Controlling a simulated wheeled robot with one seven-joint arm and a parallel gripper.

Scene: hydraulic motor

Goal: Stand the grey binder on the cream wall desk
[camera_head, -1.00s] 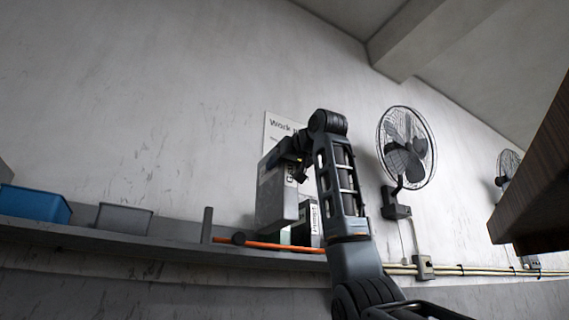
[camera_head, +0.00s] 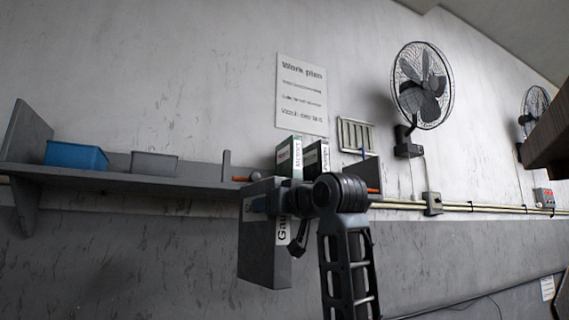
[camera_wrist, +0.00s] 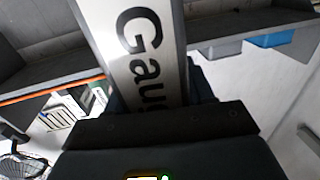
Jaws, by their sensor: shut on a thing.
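The grey binder (camera_head: 262,255) with a white spine label starting "Gau" is held upright by my gripper (camera_head: 300,205), in front of and below the wall shelf in the head view. In the wrist view the binder's spine (camera_wrist: 145,45) fills the middle, between the jaws of my gripper (camera_wrist: 160,115). My gripper is shut on it; the fingertips are largely hidden. The cream wall desk is not clearly in any view.
A grey wall shelf (camera_head: 130,181) carries a blue bin (camera_head: 76,156), a grey bin (camera_head: 154,163) and green and black binders (camera_head: 290,158). A wall fan (camera_head: 420,85) hangs to the right. A brown wooden edge (camera_head: 548,145) juts in at far right.

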